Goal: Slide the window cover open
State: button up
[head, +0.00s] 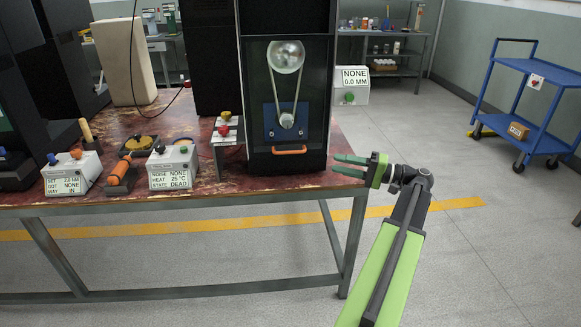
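The black seamer cabinet (258,100) stands at the right end of the red-topped bench. Its front window shows a silver pulley (286,57), a belt and a small lower wheel on a blue plate (287,122). An orange handle (289,151) lies level across the front below the window. I cannot make out the window cover's edges or how far it is open. My gripper (334,164) is right of the cabinet, near the bench's right end, with green fingers pointing left. The fingers are apart with nothing between them. It appears clear of the handle.
The bench (215,195) holds a control box reading DEAD (173,168), another labelled box (71,174), an orange tool (119,172) and a small stand with red knobs (226,134). A blue cart (537,90) stands at right.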

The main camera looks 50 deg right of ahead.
jog(key=p, duration=0.2)
send_near(289, 152)
jog(key=x, duration=1)
jog(key=shift+w+d+f, duration=0.1)
jog(key=shift+w+f, duration=0.1)
grip_shut()
dwell(0.8)
